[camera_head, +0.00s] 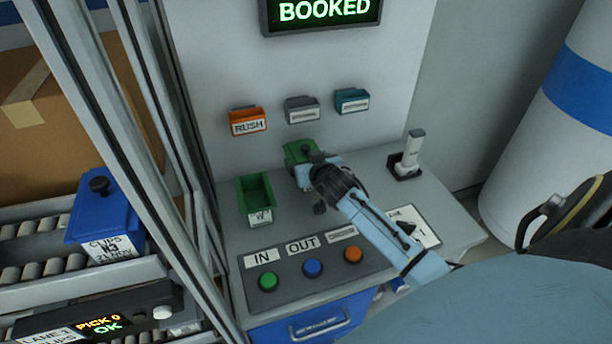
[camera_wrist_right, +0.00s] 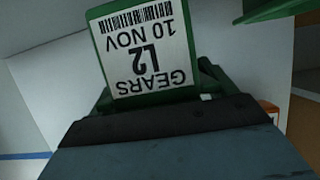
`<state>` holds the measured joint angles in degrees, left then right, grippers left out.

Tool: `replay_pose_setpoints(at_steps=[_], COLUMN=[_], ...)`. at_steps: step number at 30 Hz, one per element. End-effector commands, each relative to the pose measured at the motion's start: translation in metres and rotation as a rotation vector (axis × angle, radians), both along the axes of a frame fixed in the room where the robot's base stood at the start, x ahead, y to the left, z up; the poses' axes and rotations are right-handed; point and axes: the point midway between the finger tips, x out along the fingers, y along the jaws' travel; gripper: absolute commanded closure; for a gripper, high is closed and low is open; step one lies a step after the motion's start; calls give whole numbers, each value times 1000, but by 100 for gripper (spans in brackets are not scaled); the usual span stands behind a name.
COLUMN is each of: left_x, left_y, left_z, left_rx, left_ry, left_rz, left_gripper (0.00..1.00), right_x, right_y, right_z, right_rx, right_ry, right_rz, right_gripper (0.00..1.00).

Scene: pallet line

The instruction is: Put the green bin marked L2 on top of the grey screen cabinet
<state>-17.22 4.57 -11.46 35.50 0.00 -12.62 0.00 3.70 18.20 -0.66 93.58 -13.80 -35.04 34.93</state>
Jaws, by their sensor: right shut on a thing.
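My right gripper (camera_head: 312,168) is shut on a green bin (camera_head: 296,150) over the back of the grey screen cabinet's top (camera_head: 375,190). My gripper and wrist hide much of this bin in the head view. In the right wrist view the bin's white label (camera_wrist_right: 145,45) reads GEARS, L2, 10 NOV, upside down. I cannot tell whether the bin touches the cabinet top. The cabinet's screen (camera_head: 325,10) reads BOOKED. My left gripper is not in view.
Another green bin (camera_head: 255,190) stands left on the cabinet top. A grey-white upright device (camera_head: 411,155) stands at right. A button panel (camera_head: 312,262) lies in front. Orange RUSH (camera_head: 247,121), grey (camera_head: 302,110) and teal (camera_head: 351,101) holders are on the back wall. A blue bin (camera_head: 105,215) sits on rollers.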

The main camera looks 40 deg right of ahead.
Motion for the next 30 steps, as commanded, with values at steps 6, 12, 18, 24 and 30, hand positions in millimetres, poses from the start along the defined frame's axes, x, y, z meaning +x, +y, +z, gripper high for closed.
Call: replay_pose_setpoints(at_steps=[6,12,18,24,30], left_x=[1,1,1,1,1], left_y=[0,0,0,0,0], left_z=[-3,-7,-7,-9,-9], left_rx=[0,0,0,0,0], left_ry=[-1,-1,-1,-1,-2], left_rz=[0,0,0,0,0], left_gripper=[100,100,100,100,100], right_x=[1,1,2,1,0], right_y=[0,0,0,0,0], right_z=[-19,-43,-44,-47,-50], right_rx=[-1,-1,-3,-2,0], right_ry=[-4,-6,-7,-7,-1], right_rz=[1,1,1,1,0], right_gripper=[58,58,58,58,0])
